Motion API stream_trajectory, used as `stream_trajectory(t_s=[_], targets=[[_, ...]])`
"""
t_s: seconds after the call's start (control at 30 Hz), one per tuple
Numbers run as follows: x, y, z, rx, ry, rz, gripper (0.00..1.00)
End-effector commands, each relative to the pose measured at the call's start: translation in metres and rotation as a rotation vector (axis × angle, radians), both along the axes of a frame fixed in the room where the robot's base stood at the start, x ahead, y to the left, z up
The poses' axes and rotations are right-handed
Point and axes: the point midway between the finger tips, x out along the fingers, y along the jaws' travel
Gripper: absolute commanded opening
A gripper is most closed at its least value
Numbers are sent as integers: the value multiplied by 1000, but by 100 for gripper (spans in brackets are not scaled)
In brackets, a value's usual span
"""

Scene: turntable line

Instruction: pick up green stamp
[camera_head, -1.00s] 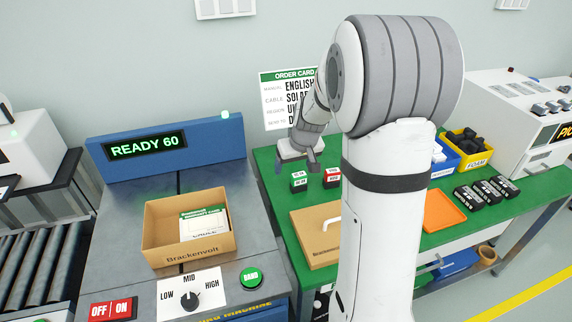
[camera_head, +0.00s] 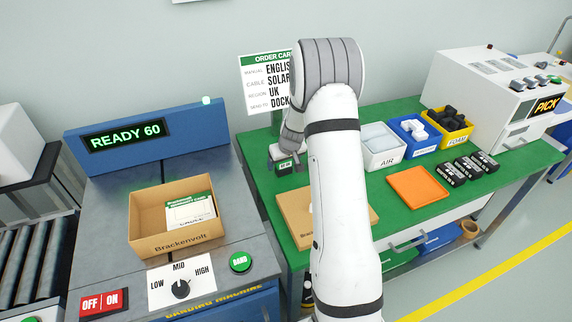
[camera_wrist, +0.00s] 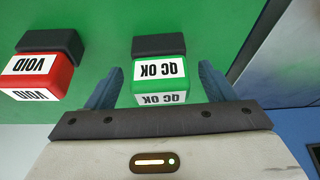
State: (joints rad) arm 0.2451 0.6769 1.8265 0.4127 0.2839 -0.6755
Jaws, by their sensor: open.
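The green stamp (camera_wrist: 159,82), with a black part and white labels reading "QC OK", stands on the green table. In the wrist view it lies between the two open fingers of my gripper (camera_wrist: 160,88), with a gap on each side. In the head view the green stamp (camera_head: 284,167) shows just below my gripper (camera_head: 284,155), partly covered by it. The red stamp (camera_wrist: 38,75), labelled "VOID", stands to the left in the wrist view, outside the fingers. In the head view my arm hides the red stamp.
An open cardboard box (camera_head: 141,243) with cards sits on the banding machine to the left. On the green table (camera_head: 400,170) are a flat cardboard piece (camera_head: 294,215), an orange tray (camera_head: 419,187) and white, blue and yellow bins. The order card (camera_head: 262,85) stands behind.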

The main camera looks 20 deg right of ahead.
Motion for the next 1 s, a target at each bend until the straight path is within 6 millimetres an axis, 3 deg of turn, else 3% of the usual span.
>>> stream_trajectory(t_s=[0.27, 0.87, 1.0], targets=[[2, 0, -4, 0, -1, 0, 76], [2, 1, -3, 1, 0, 1, 28], [2, 1, -3, 1, 0, 1, 27]])
